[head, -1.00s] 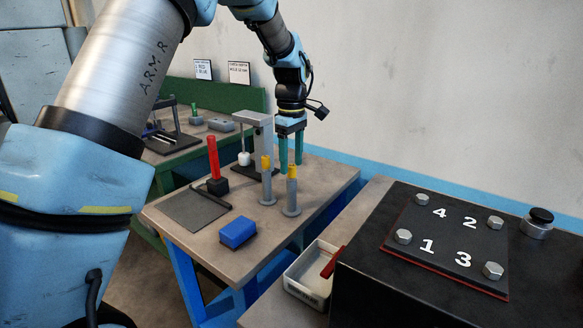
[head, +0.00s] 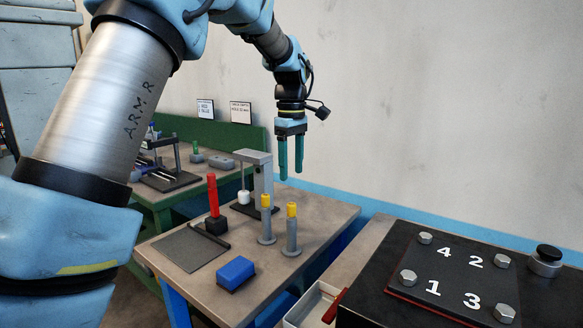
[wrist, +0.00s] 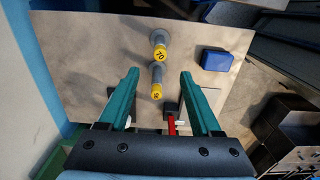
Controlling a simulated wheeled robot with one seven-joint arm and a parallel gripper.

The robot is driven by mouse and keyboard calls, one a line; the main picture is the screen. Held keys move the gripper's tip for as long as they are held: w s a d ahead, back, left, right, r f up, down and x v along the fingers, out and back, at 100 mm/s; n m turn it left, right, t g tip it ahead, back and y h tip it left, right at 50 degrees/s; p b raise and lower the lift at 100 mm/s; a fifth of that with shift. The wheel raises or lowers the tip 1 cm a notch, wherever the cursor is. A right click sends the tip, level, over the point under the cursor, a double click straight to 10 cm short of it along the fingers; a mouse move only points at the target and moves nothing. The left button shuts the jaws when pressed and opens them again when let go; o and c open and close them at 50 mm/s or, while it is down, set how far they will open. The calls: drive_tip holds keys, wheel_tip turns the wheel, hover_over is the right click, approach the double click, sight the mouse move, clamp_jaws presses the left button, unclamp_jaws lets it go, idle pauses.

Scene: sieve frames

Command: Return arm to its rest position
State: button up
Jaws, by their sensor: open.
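My gripper (head: 291,156) hangs from my arm with its two teal fingers pointing down, above the back of the tan-topped table (head: 318,216) in the head view. It is open and empty. In the wrist view the fingers (wrist: 162,98) stand wide apart with nothing held between them. Below and beyond them are two grey posts with yellow tops, one (head: 266,220) and another (head: 292,230), both upright on the table and apart from the fingers.
A red-handled tool (head: 213,198), a blue block (head: 235,273), a grey mat (head: 188,249) and a grey stand (head: 263,180) are on the table. A black box with a numbered plate (head: 455,270) and a white bin (head: 306,303) are at right. The wall is behind.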

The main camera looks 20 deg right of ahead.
drive_tip(key=a+f+m, duration=0.2)
drive_tip(key=a+f, duration=0.1)
drive_tip(key=a, duration=0.9)
drive_tip(key=a+f+m, duration=0.1)
drive_tip(key=a+f, duration=0.2)
drive_tip(key=a, duration=0.8)
drive_tip(key=s+a+f+m+t, duration=0.1)
drive_tip(key=s+a+f+m, duration=0.3)
drive_tip(key=s+a, duration=0.7)
drive_tip(key=a+f, duration=0.1)
drive_tip(key=a, duration=0.1)
drive_tip(key=shift+a+f+t, duration=0.3)
drive_tip(key=shift+a, duration=0.05)
